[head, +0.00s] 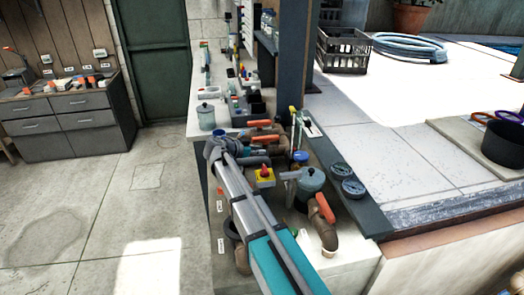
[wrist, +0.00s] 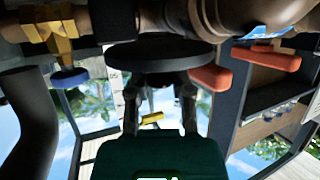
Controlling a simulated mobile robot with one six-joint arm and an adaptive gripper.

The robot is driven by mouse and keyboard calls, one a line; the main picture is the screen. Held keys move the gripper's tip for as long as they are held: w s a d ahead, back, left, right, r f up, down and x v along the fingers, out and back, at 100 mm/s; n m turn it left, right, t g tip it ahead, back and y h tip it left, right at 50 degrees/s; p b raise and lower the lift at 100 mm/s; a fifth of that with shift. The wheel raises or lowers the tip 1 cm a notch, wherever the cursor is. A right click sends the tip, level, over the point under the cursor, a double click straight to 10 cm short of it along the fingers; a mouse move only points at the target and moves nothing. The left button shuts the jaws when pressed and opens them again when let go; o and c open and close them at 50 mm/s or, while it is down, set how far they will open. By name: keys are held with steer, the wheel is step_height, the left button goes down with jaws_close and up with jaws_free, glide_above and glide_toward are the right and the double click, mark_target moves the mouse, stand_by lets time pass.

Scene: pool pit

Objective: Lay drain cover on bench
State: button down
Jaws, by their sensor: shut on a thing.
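My gripper (wrist: 160,100) shows in the wrist view, with its two fingers shut on a dark round disc, which I take to be the drain cover (wrist: 160,55). The disc is seen nearly edge-on, close to brown pipework; I cannot tell whether it touches it. In the head view the end of my arm, with my gripper (head: 216,147), is over the pale bench (head: 345,262) crowded with pipes. The cover cannot be made out there.
Orange-handled valves (head: 325,207), a grey-green pot-like housing (head: 310,182), a yellow switch box (head: 265,177) and gauges (head: 348,187) crowd the bench. A grey post (head: 291,60) rises behind. A black crate (head: 342,50) stands on the deck. The floor at left is clear.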

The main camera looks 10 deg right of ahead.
steer(key=shift+f, duration=0.3)
steer(key=c, duration=0.5)
jaws_free()
steer(key=shift+r, duration=0.1)
steer(key=shift+r, duration=0.15)
steer(key=shift+r+p, duration=0.2)
steer(key=shift+p, duration=0.1)
steer(key=shift+s+a+r, duration=0.1)
steer(key=shift+a+r, duration=0.1)
steer(key=p+v, duration=0.4)
steer(key=v, duration=0.7)
steer(key=shift+s+a, duration=0.15)
steer(key=shift+p, duration=0.3)
